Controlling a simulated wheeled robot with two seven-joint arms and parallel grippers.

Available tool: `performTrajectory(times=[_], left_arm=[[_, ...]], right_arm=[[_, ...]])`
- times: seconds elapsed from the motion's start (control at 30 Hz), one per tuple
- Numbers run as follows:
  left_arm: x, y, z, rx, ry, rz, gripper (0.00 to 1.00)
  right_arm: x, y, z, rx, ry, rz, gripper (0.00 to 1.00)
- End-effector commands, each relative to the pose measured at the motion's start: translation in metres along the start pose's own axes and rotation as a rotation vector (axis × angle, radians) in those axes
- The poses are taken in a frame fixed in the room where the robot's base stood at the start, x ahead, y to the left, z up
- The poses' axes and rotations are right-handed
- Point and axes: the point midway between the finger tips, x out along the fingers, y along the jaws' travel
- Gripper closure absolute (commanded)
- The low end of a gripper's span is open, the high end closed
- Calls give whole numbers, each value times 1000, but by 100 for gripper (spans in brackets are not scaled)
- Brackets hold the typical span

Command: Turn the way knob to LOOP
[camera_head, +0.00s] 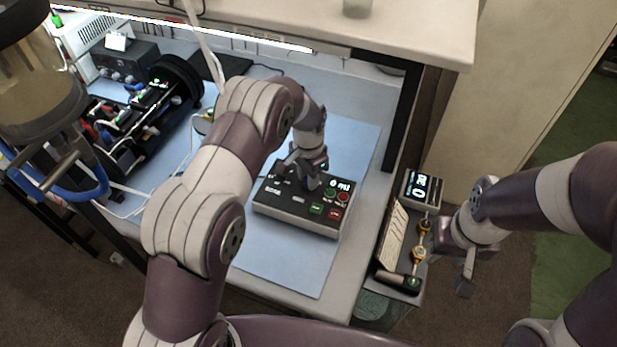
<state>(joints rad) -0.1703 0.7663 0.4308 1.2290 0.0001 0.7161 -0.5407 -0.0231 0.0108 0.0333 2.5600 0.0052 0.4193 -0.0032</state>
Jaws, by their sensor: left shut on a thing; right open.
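The black control box (270,206) lies on the blue mat, with a small lit display (340,186) and red and green buttons on its right part. My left gripper (312,180) reaches down onto the top of this box and is shut on a small knob there, which I take to be the way knob. The jaws hide most of the knob, so its pointer and the LOOP mark cannot be read. My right gripper (465,284) is open and empty, hanging off the table to the right of the side panel.
A side panel (384,272) with a lit readout (421,187), brass fittings (419,254) and a paper sheet (395,235) stands at the table's right edge. A black open cylinder assembly (180,80) with cables lies back left. A large clear vessel (40,100) fills the upper left corner.

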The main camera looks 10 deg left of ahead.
Motion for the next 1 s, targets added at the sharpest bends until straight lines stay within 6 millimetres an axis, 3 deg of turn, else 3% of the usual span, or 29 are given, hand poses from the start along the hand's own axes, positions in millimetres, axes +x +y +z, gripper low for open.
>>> performTrajectory(times=[0.7,0.73,0.8,1.0], left_arm=[[-2,-1,-1,71,3,-2,100],[-2,-1,-1,71,3,-2,64],[-2,-1,-1,71,3,-2,45],[-1,0,0,70,2,-1,45]], right_arm=[[3,0,0,0,0,0,58],[3,0,0,0,0,0,58],[3,0,0,0,0,0,58],[3,0,0,0,0,0,58]])
